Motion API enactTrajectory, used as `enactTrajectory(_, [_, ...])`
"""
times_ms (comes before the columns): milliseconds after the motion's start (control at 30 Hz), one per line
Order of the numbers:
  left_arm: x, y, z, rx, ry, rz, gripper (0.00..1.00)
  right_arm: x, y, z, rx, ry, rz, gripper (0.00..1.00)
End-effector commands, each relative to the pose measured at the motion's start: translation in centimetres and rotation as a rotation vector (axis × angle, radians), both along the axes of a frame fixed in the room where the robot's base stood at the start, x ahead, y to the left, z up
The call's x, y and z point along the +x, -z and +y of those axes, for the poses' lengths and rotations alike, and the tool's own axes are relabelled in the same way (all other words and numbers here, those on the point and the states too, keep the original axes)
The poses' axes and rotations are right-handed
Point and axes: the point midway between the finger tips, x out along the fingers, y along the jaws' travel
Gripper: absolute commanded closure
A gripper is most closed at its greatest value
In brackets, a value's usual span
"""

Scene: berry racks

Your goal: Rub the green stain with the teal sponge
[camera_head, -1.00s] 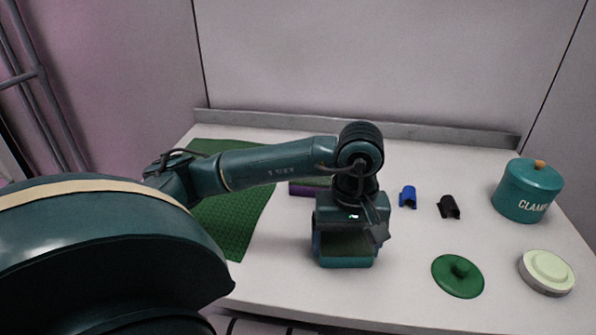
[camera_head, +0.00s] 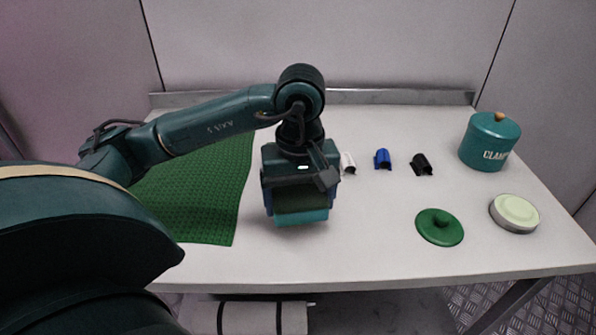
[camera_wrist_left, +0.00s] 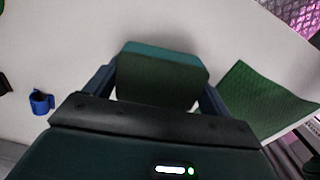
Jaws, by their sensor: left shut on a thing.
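My left gripper (camera_head: 300,193) is shut on the teal sponge (camera_head: 302,217), which has a dark green layer above its teal base. The sponge points down over the white table (camera_head: 365,245), just right of the green mat. In the left wrist view the sponge (camera_wrist_left: 160,78) sits between the two fingers. I cannot tell whether its underside touches the table. No green stain can be made out; the area under and behind the sponge is hidden. My right gripper is not in view.
A green textured mat (camera_head: 205,190) lies at left. White (camera_head: 348,163), blue (camera_head: 383,160) and black (camera_head: 422,165) clips stand behind right. The front middle is clear.

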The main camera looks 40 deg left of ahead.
Motion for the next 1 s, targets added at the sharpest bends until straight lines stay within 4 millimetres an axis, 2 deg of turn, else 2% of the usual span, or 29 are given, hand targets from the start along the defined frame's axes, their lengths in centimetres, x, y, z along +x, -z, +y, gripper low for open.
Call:
enactTrajectory(33, [0.0,-0.8,0.0,0.0,-0.002,-0.001,0.36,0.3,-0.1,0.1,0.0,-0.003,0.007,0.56])
enactTrajectory(433, [-0.3,-4.3,0.2,0.0,-0.014,-0.003,0.36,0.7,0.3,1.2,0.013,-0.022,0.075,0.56])
enactTrajectory(1000, [-0.4,-4.6,0.2,-0.001,-0.016,-0.002,0.36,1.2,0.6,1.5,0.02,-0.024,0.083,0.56])
